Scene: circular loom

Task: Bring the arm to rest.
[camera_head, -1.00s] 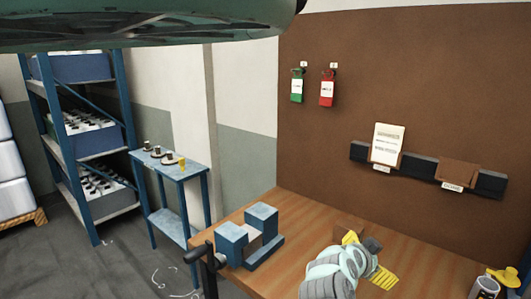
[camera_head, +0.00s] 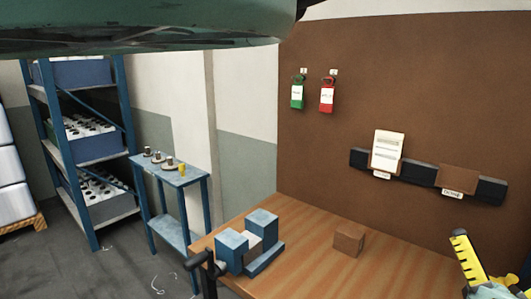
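My gripper (camera_head: 478,262) is at the lower right corner of the head view, over the right end of the wooden workbench (camera_head: 310,270). One yellow ribbed finger pad points up and to the left. The grey body behind it is mostly cut off by the bottom edge of the picture. The second finger is not clearly visible, so I cannot tell how far apart the fingers are. I see nothing clearly held in it.
A small brown box (camera_head: 349,240) lies on the bench, left of my gripper. A blue fixture (camera_head: 262,224) stands at the left corner near a black clamp handle (camera_head: 206,262). A brown board with a dark rail (camera_head: 420,172) rises behind. Bench between box and fixture is clear.

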